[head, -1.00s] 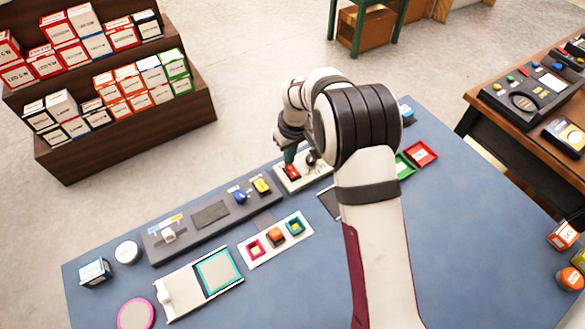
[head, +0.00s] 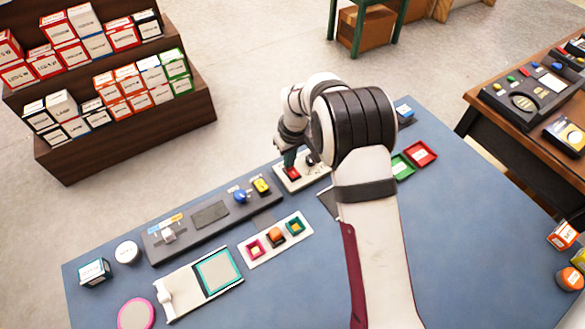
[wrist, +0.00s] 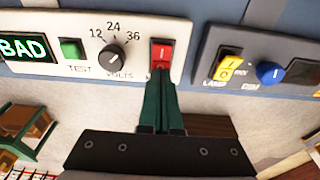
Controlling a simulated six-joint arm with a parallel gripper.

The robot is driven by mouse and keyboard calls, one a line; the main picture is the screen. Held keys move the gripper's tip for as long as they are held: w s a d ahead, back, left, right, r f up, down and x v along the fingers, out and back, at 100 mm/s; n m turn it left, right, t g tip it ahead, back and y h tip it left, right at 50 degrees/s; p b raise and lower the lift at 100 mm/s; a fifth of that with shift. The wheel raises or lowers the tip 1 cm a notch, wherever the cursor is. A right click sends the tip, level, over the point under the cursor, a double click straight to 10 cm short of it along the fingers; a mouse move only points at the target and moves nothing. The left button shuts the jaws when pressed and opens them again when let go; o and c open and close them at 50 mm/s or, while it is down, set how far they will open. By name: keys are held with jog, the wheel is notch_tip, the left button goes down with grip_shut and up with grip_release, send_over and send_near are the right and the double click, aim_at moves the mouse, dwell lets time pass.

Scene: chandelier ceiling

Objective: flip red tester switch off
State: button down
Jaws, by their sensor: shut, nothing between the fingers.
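The red switch (wrist: 162,54) sits at the right end of the white tester panel (wrist: 75,28) in the wrist view. In the head view the red switch (head: 292,174) shows on the tester, partly behind my arm. My gripper (wrist: 160,84) has its green fingers shut together and empty. Their tips are right at the lower part of the red switch; I cannot tell whether they touch it. The tester's display (wrist: 22,48) reads BAD. Beside the switch are a volts knob (wrist: 113,58) and a green test button (wrist: 71,48).
A dark panel with a yellow lamp switch (wrist: 229,66) and a blue dim knob (wrist: 270,73) stands close beside the tester. A white plate with several coloured squares (head: 262,254) lies in front. Green and red trays (head: 421,153) lie right of my arm.

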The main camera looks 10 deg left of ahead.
jog(key=shift+f, duration=0.25)
notch_tip(320, 180, up, 6)
jog(key=shift+f, duration=0.1)
jog(key=shift+r, duration=0.65)
jog(key=s+d+r+m, duration=0.6)
jog(key=s+d+r, duration=0.5)
jog(key=s+d+m, duration=0.4)
jog(key=s, duration=0.7)
jog(key=s+d+m+g, duration=0.1)
jog(key=s+d+m, duration=0.2)
jog(key=s, duration=0.7)
jog(key=shift+s+d+m+y, duration=0.3)
jog(key=shift+s+d+m, duration=0.1)
jog(key=shift+m, duration=0.4)
